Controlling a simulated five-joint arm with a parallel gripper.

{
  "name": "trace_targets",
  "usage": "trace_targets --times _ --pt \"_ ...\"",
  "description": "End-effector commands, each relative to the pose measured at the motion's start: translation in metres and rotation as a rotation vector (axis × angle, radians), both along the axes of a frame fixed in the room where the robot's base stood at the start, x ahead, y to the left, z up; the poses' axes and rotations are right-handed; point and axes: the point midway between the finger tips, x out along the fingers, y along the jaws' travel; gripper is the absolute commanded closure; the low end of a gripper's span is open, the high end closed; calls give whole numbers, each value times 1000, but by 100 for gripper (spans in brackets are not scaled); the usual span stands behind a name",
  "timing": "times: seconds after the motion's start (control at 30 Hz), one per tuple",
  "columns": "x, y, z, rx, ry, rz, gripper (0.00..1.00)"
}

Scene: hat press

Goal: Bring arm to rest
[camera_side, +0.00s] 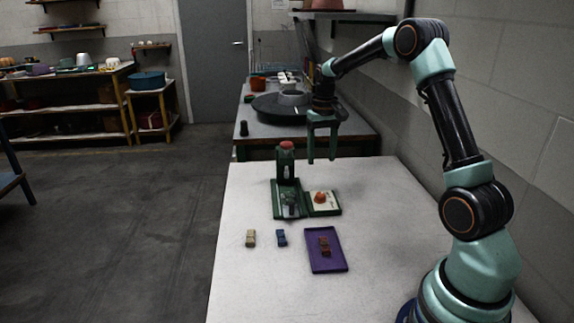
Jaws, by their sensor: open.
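My gripper (322,150) hangs above the far part of the white table (250,290), pointing down. Its two fingers are apart with nothing between them. Below and to the left of it stands a green press (286,165) with a red top. Its green base (280,208) reaches toward the camera. To the right of the base is a green-edged tray (333,209) with a white inside and a small orange-red piece (320,197) on it. A purple tray (318,264) lies nearer, holding small reddish-brown pieces (324,246).
A tan piece (251,238) and a blue piece (281,238) lie left of the purple tray. Behind the white table stands a dark table with a round dark object (270,108) on it. A wall runs along the right. The white table's near left is clear.

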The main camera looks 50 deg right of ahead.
Motion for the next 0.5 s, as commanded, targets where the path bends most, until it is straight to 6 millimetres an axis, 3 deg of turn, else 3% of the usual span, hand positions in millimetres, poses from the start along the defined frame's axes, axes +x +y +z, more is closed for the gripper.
trace_targets --times 0.33,0.5 --pt "0 4 5 -4 -8 9 36" --pt "-4 34 34 -29 -56 68 36"
